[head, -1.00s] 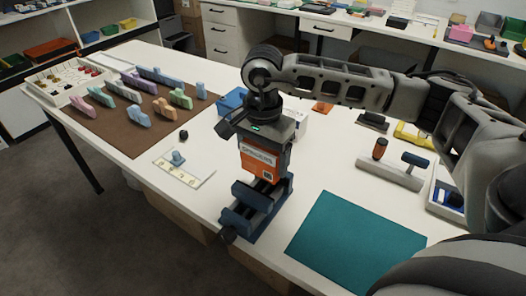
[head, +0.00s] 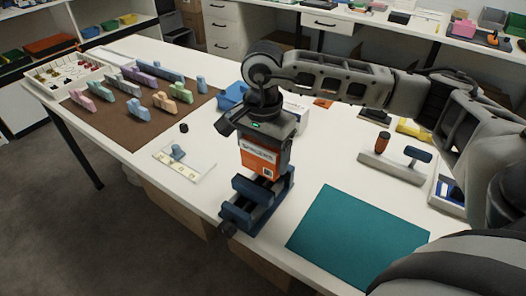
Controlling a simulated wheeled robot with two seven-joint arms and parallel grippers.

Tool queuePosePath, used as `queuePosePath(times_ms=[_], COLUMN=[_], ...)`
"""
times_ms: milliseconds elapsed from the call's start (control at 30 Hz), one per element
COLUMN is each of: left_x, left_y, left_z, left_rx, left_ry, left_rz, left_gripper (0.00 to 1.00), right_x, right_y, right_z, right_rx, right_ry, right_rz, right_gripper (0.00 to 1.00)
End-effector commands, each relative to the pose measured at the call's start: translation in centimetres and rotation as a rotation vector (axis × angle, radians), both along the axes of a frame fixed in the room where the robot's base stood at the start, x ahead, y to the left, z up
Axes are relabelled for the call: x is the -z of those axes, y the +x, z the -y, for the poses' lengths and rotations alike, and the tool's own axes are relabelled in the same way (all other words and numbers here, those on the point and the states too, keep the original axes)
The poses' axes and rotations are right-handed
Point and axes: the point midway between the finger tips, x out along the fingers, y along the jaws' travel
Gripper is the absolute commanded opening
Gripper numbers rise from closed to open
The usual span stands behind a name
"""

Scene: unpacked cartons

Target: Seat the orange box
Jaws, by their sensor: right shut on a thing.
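The orange box (head: 259,162) has a white label band and is upright in my right gripper (head: 262,138), which is shut on its top from above. The box is directly above or between the jaws of a blue vise (head: 256,203) at the table's front edge. My left gripper is not in view.
A teal mat (head: 358,226) lies right of the vise. A white plate with a small blue part (head: 184,164) lies to the left. A brown mat (head: 128,125) holds several coloured blocks. A tool holder (head: 392,168) stands at right. A blue bin (head: 231,97) is behind the gripper.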

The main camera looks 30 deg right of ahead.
Motion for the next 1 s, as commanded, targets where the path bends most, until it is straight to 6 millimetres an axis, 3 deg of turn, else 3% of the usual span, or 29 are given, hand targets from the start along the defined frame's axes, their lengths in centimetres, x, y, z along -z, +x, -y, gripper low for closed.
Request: queuePosePath(times_ms=[1000], left_x=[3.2], left_y=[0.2], left_z=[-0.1], left_rx=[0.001], left_ry=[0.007], left_rz=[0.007], left_gripper=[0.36], right_x=[3.5], right_y=[0.0], right_z=[0.0], right_rx=[0.0], right_ry=[0.0], right_rz=[0.0], right_gripper=[0.51])
